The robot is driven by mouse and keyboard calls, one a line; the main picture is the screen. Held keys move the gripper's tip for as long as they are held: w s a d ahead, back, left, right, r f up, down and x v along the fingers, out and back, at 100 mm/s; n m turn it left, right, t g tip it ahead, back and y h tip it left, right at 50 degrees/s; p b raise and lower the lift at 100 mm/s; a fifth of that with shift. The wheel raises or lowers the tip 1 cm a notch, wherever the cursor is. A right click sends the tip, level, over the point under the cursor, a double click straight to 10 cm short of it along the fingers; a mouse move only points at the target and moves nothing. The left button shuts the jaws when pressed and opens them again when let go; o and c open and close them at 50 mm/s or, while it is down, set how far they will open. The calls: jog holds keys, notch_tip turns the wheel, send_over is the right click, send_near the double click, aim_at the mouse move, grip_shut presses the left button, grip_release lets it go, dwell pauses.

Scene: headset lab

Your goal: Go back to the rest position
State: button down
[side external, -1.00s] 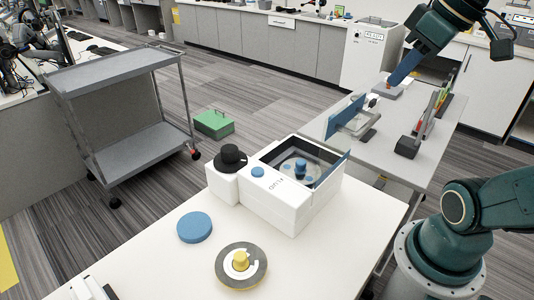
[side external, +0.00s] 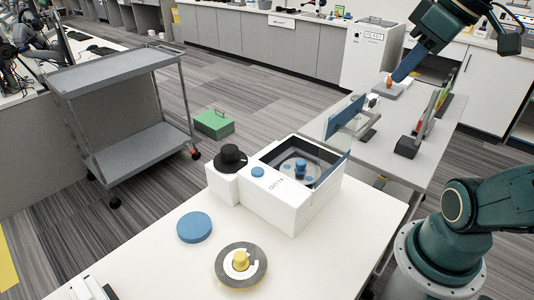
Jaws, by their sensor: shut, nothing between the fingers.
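My gripper (side external: 398,76) is at the upper right, at the end of a blue part of my arm. It is shut and empty, and it hangs above the far end of the grey side table (side external: 405,170). A small orange-brown object on a grey pad (side external: 388,90) lies near and just below the gripper tip. I cannot tell from this view how far apart they are.
A white machine (side external: 290,195) with an open lid stands on the white table (side external: 150,265). A blue disc (side external: 194,227) and a grey disc with a yellow knob (side external: 240,262) lie nearby. Upright coloured items (side external: 430,118) stand right of the gripper. A grey cart (side external: 125,70) stands left.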

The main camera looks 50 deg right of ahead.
notch_tip(320, 180, down, 9)
jog(key=a, duration=0.3)
dwell(0.7)
